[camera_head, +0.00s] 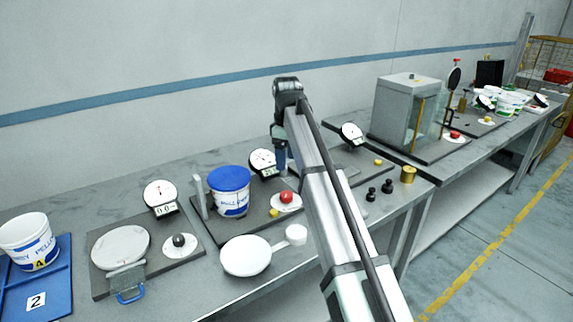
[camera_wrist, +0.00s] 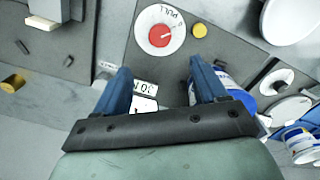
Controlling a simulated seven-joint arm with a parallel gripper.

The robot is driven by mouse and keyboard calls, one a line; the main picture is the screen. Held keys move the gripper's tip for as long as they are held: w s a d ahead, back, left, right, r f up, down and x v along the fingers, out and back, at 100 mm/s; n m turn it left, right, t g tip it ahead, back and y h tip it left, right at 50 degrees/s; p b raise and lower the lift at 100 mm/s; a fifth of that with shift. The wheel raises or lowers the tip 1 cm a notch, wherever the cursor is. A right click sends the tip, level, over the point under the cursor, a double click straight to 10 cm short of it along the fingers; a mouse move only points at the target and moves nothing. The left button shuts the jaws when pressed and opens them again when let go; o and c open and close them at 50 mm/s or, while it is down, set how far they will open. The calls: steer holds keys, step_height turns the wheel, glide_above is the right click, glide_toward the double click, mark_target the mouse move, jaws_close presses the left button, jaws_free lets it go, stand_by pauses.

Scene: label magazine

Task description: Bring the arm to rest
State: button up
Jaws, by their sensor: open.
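My arm (camera_head: 325,195) reaches up from the lower right across the middle of the bench in the head view. My gripper (camera_head: 281,160) hangs down from its far end, partly hidden by the arm. In the wrist view my gripper (camera_wrist: 160,72) shows two blue fingers set wide apart, with nothing held between them. Below and beyond the fingers lie a red button on a white disc (camera_wrist: 160,36), a white label plate (camera_wrist: 145,90) and a white tub with blue lettering (camera_wrist: 232,82). The fingers appear to be above the bench; the exact height cannot be told.
The blue-lidded tub (camera_head: 231,192) stands left of my arm. A white round pan (camera_head: 246,256) lies at the bench front. Dark weights (camera_head: 387,186) and a brass weight (camera_head: 408,174) stand to the right. A glass-sided cabinet (camera_head: 405,112) rises behind. The air above the bench looks clear.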

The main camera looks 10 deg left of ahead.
steer(key=shift+r, duration=0.1)
